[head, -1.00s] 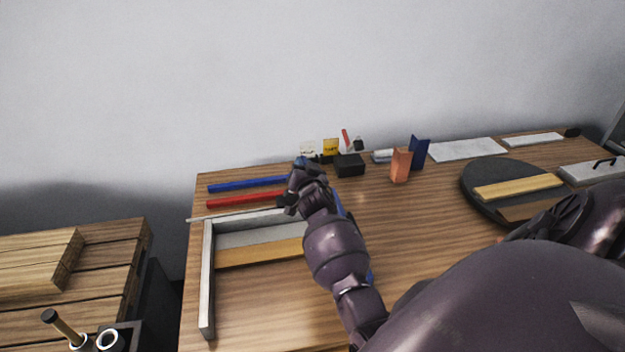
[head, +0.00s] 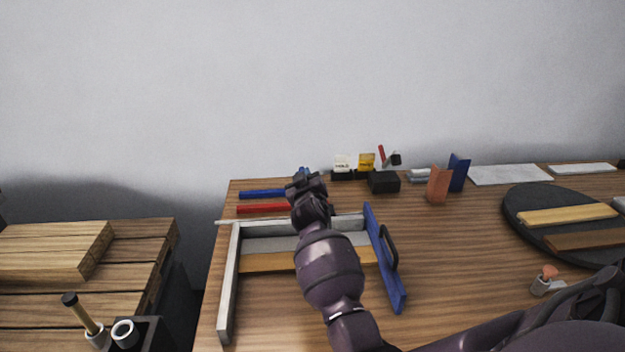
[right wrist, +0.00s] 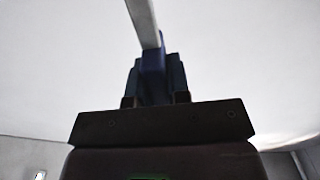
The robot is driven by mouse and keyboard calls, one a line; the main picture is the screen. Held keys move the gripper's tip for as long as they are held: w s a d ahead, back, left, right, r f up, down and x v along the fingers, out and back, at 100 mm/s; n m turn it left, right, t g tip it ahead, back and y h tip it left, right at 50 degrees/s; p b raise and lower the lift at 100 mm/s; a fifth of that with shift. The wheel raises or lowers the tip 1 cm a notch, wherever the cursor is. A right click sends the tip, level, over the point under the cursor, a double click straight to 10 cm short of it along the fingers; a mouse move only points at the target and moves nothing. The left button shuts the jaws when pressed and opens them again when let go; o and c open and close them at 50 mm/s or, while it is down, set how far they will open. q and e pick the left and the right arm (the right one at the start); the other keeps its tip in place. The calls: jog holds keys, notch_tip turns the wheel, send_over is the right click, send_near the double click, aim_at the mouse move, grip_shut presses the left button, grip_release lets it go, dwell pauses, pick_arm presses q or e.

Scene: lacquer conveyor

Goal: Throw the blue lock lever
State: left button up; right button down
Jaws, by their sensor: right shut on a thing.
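My right gripper (head: 306,186) is over the back of the wooden bench, just right of the ends of a blue bar and a red bar. A small blue piece (head: 304,172), which looks like the blue lock lever, shows at its fingertips. In the right wrist view the gripper (right wrist: 156,88) is shut on the blue lever (right wrist: 153,75), which sits between both fingers. A pale bar (right wrist: 143,20) runs up from the lever. The lever's base and pivot are hidden. My left gripper is not in view.
A pale frame (head: 229,285) and a blue board with a black handle (head: 386,262) flank the forearm. Behind stand a HOLD sign (head: 342,163), a yellow block (head: 366,162) and a black box (head: 384,182). A dark turntable (head: 520,207) is at right.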

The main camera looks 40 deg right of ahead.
jog(key=shift+w+a+f+n, duration=0.2)
jog(key=shift+a+f+n, duration=0.05)
jog(key=shift+f+n, duration=0.05)
pick_arm(q)
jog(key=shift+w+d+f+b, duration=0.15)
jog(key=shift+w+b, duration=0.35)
jog(key=shift+b, duration=0.05)
pick_arm(e)
jog(key=shift+w+a+f+n, duration=0.2)
jog(key=shift+w+a+n, duration=0.1)
jog(key=shift+a+n, duration=0.4)
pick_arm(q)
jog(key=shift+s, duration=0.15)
pick_arm(e)
jog(key=shift+d, duration=0.15)
jog(key=c, duration=1.1)
grip_release()
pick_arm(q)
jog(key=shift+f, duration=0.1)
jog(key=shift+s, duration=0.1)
pick_arm(e)
jog(key=shift+s+f, duration=0.1)
